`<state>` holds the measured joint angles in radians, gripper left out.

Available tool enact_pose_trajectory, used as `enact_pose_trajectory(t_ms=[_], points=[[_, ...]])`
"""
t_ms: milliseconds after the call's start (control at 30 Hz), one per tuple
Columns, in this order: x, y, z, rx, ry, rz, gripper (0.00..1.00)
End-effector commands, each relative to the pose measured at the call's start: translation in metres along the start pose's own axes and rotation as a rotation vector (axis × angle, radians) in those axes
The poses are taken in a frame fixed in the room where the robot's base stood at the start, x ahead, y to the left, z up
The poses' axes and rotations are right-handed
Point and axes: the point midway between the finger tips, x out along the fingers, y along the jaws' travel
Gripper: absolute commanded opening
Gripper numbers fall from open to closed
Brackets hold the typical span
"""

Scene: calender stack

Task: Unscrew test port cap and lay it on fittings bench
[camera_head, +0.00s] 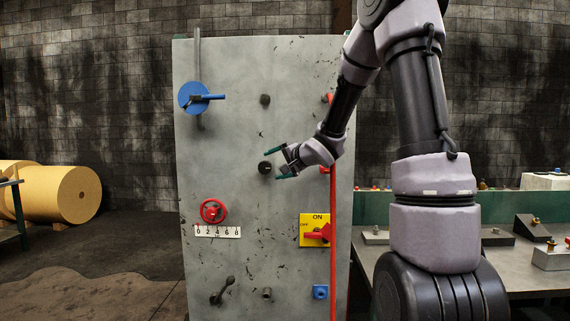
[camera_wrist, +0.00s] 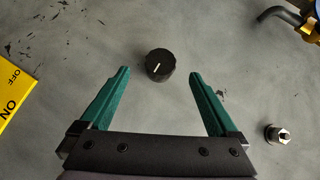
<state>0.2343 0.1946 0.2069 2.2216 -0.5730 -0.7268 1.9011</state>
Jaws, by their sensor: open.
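A short black round cap (camera_head: 265,167) with a white mark on its face sits on the grey upright panel (camera_head: 240,130). It also shows in the wrist view (camera_wrist: 160,65), just beyond and between the green fingertips. My gripper (camera_head: 277,163) is open and faces the panel at the cap. In the wrist view my gripper (camera_wrist: 160,74) has one finger on each side of the cap, with a gap at both sides. I cannot tell whether the fingers reach over its rim. A grey bench (camera_head: 525,278) stands to the right, partly hidden by my arm.
The panel carries a yellow ON/OFF plate (camera_head: 308,222) with a red handle, a red handwheel (camera_head: 213,211), a blue disc valve (camera_head: 191,97) and a red vertical pipe (camera_head: 333,260). A metal fitting (camera_wrist: 278,134) is near the right finger. Blocks with small fittings stand on the bench.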

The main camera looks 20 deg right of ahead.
Motion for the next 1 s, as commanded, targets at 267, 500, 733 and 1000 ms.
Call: enact_pose_trajectory(t_ms=[267, 500, 733, 1000], points=[[0.045, 0.0, 0.001, 0.0, -0.001, 0.001, 0.96], [0.059, 0.001, 0.0, 0.0, 0.001, 0.002, 0.96], [0.06, 0.0, 0.0, 0.0, 0.002, 0.002, 0.96], [0.059, 0.0, 0.0, 0.0, 0.001, 0.002, 0.07]])
